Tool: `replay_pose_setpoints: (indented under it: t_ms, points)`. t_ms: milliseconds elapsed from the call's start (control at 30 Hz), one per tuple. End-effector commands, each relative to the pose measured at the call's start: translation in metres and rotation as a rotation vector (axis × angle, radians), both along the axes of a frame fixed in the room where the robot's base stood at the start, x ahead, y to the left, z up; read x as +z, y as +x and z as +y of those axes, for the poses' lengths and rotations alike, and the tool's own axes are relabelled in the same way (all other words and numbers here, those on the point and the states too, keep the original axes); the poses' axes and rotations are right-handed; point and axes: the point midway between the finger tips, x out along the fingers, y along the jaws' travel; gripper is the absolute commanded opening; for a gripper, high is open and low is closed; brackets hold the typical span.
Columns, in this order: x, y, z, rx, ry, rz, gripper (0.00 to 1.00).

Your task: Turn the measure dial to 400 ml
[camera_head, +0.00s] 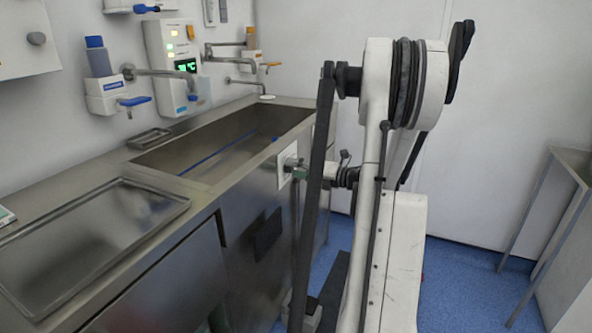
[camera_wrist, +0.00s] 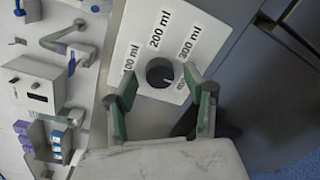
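The measure dial (camera_wrist: 157,73) is a dark round knob on a white square panel (camera_wrist: 143,36) in the wrist view. Labels for 200, 300 and 400 ml run around it; the one at left is partly covered and reads "00 ml". A small light mark on the knob's lower right seems to face the 400 ml label, but is too small to be sure. My gripper (camera_wrist: 160,79) is open, its green-padded fingers at either side of the knob with visible gaps. In the head view the panel (camera_head: 284,167) is on the counter's front, my gripper (camera_head: 299,172) close before it.
A steel counter (camera_head: 225,190) with a sink basin (camera_head: 205,150) runs along the left wall. Taps and a dispenser unit (camera_head: 172,60) hang above it. A side table (camera_head: 572,160) stands at right.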

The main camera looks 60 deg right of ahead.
Motion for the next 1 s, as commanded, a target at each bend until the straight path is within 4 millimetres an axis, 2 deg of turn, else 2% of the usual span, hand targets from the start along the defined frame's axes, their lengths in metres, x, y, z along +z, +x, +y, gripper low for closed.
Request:
replay_pose_setpoints:
  t_ms: [200, 333, 800, 1000]
  points:
    - [0.0, -0.001, -0.001, -0.001, 0.0, -0.001, 0.47]
    - [0.001, -0.011, -0.002, -0.002, 0.0, 0.0, 0.47]
    - [0.005, -0.096, -0.013, -0.004, 0.0, 0.0, 0.47]
    - [0.007, -0.115, -0.015, -0.001, 0.0, 0.0, 0.47]
